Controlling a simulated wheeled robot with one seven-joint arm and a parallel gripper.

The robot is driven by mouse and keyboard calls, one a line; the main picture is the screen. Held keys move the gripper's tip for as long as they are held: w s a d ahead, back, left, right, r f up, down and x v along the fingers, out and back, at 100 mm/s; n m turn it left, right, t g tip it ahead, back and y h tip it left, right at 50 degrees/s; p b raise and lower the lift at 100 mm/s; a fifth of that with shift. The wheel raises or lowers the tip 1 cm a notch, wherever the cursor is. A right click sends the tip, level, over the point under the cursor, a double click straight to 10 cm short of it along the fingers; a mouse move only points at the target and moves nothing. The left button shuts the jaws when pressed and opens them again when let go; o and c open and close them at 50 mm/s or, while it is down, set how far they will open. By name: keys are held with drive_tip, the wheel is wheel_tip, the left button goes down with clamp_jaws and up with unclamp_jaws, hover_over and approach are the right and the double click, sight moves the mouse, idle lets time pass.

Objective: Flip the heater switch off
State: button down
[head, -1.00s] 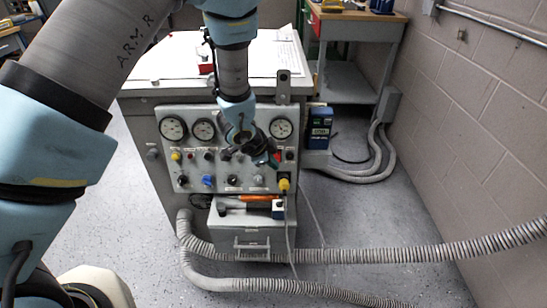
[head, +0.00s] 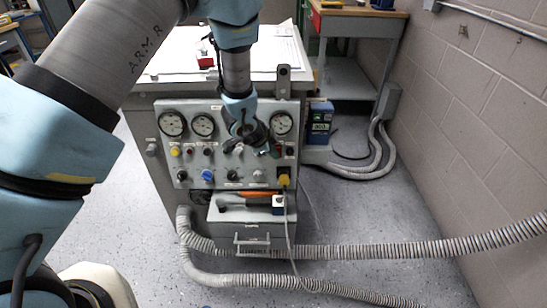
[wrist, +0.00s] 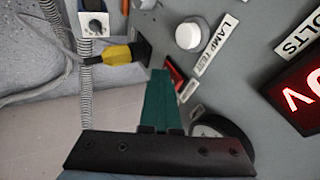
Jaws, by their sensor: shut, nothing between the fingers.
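The grey control panel (head: 222,187) faces me in the head view, with gauges, knobs and small switches. My gripper (head: 264,152) is at its right half, below the right gauge. In the wrist view the green fingers of my gripper (wrist: 161,76) are shut and empty, with tips close to the panel. A red switch-like part (wrist: 175,72) shows just beside the fingertips and is partly hidden by them. I cannot read a heater label or tell the switch position. Whether the tips touch it is unclear.
A yellow plug (head: 283,181) with a hanging cable is at the panel's lower right; it also shows in the wrist view (wrist: 117,54). A white knob (wrist: 188,36) and a red-lit display (wrist: 298,92) are nearby. Corrugated hoses (head: 400,253) cross the floor at right.

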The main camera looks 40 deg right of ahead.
drive_tip(key=shift+r+p, duration=0.75)
drive_tip(key=shift+r, duration=0.1)
